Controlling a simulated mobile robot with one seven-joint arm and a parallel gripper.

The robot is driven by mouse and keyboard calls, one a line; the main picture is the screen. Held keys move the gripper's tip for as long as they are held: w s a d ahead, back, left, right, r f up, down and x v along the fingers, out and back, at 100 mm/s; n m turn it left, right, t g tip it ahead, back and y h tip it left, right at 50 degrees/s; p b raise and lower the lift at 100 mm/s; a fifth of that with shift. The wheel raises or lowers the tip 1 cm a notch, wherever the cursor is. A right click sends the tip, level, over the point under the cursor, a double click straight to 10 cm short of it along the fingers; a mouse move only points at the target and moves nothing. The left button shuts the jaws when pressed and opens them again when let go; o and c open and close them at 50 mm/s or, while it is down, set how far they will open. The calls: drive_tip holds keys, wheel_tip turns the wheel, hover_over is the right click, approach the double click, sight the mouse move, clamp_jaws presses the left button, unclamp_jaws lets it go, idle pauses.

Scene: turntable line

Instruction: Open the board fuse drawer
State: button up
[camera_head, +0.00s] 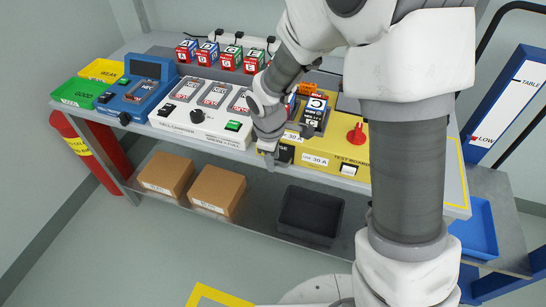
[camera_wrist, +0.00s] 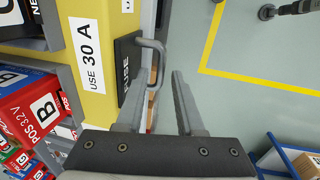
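The fuse drawer (camera_wrist: 127,65) is a black panel marked FUSE with a grey bar handle (camera_wrist: 158,47), set in the yellow front of the test board (camera_wrist: 97,12). The drawer looks closed. In the head view, the yellow test board (camera_head: 332,171) stands at the table's front, and the drawer is mostly hidden behind my wrist. My gripper (camera_wrist: 160,85) is open and empty. Its fingertips are close to the handle, which shows around the left finger and toward the gap. I cannot tell whether they touch.
A white cell charger (camera_head: 190,128) with a dial stands left of the test board, and a blue device (camera_head: 135,98) is further left. Green (camera_head: 75,94) and yellow (camera_head: 100,69) trays sit at the far left. A dark bin (camera_head: 310,213) and cardboard boxes (camera_head: 217,188) are on the lower shelf.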

clamp_jaws()
idle(1.2)
